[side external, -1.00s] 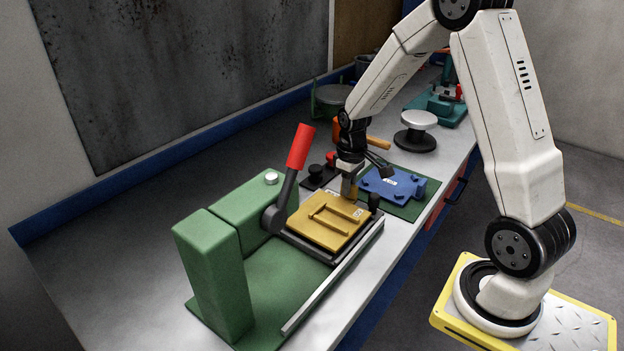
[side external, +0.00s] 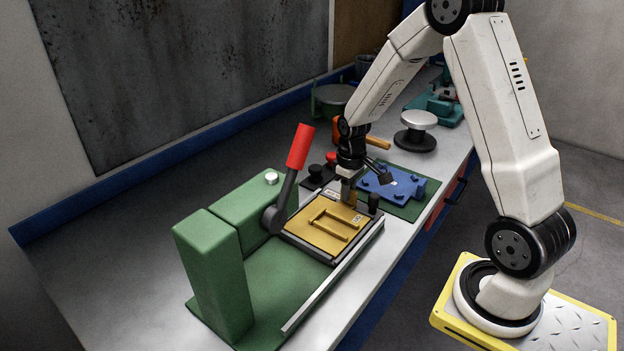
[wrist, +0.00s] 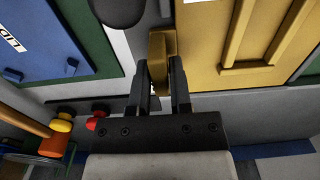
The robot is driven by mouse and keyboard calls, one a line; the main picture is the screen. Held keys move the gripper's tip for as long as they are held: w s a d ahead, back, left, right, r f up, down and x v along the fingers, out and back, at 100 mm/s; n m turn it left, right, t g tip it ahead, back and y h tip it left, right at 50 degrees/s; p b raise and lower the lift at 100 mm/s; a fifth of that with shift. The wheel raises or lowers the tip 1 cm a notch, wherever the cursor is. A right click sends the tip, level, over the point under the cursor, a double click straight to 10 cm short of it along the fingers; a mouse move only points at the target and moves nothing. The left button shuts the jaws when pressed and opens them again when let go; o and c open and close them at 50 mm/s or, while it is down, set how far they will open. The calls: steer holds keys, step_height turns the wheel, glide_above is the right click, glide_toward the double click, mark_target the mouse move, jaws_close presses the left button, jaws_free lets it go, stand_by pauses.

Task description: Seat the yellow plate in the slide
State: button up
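The yellow plate (side external: 318,232), with raised ribs on top, lies in the dark frame of the slide (side external: 366,234) on the green press. It looks flat and level within the frame. Whether it touches the bottom all round cannot be seen. My gripper (side external: 348,197) is at the plate's far edge, pointing down. In the wrist view, my gripper (wrist: 160,65) has a finger on each side of the plate's upright yellow tab (wrist: 157,50) and appears shut on it. The plate (wrist: 205,50) also shows there, with its edge close along the grey frame.
The press's red-handled lever (side external: 300,147) rises beside the plate's left side. A dark knob (side external: 374,203) stands close to the right of my gripper. A blue plate (side external: 393,186) lies on a green mat behind. A silver-topped round stand (side external: 418,120) is farther back.

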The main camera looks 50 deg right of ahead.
steer(key=o, duration=0.4)
steer(key=shift+r, duration=0.1)
steer(key=shift+r, duration=3.85)
steer(key=s+a+t, duration=0.1)
steer(key=s+a, duration=0.2)
steer(key=a, duration=0.2)
steer(key=s+a+f, duration=0.1)
steer(key=s+a, duration=0.2)
steer(key=a, duration=0.2)
steer(key=s+a+f+t, duration=0.1)
steer(key=s+a, duration=0.2)
steer(key=a, duration=0.2)
steer(key=shift+a+t, duration=0.3)
steer(key=shift+a, duration=0.05)
